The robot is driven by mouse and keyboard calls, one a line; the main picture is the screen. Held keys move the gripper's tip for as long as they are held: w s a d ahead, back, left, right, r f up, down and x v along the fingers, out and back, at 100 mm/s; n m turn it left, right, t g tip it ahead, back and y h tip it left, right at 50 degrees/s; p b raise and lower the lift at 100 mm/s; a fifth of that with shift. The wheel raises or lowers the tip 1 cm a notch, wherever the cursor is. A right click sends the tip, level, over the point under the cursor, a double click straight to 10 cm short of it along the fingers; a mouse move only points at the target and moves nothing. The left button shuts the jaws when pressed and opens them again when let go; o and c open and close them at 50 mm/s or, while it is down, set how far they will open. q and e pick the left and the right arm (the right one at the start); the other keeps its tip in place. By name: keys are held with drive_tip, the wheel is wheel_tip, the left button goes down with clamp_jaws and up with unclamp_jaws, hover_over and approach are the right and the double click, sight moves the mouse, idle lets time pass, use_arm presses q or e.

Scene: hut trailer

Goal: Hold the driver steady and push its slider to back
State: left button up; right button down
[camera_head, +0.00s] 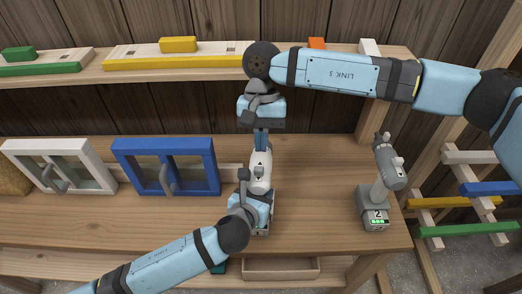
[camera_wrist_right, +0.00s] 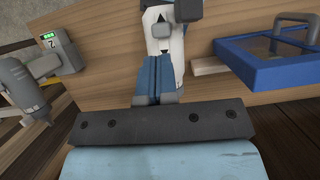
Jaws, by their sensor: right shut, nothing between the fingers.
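A white driver (camera_head: 261,171) stands near the middle of the bench; its upper body also shows in the right wrist view (camera_wrist_right: 178,45). A small grey piece that looks like its slider (camera_wrist_right: 163,31) sits on top of the body. My left gripper (camera_head: 257,205) is at the driver's handle, covering much of it; its fingertips are hidden, so its grip is unclear. My right gripper (camera_head: 261,148) comes down from above with blue fingers shut and empty. Its fingertips (camera_wrist_right: 157,59) overlap the end of the driver's body, close to the grey piece; contact is unclear.
A grey driver (camera_head: 388,164) with a green-lit base stands at the right, also at the wrist view's left (camera_wrist_right: 27,84). Blue (camera_head: 165,167) and white (camera_head: 60,168) framed windows are at the left. A shelf (camera_head: 215,62) runs behind. Bare bench lies between the drivers.

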drive_tip(key=v, duration=0.6)
drive_tip(key=shift+w+r, duration=0.2)
drive_tip(key=shift+r, duration=0.15)
use_arm(q)
drive_tip(key=o, duration=1.4)
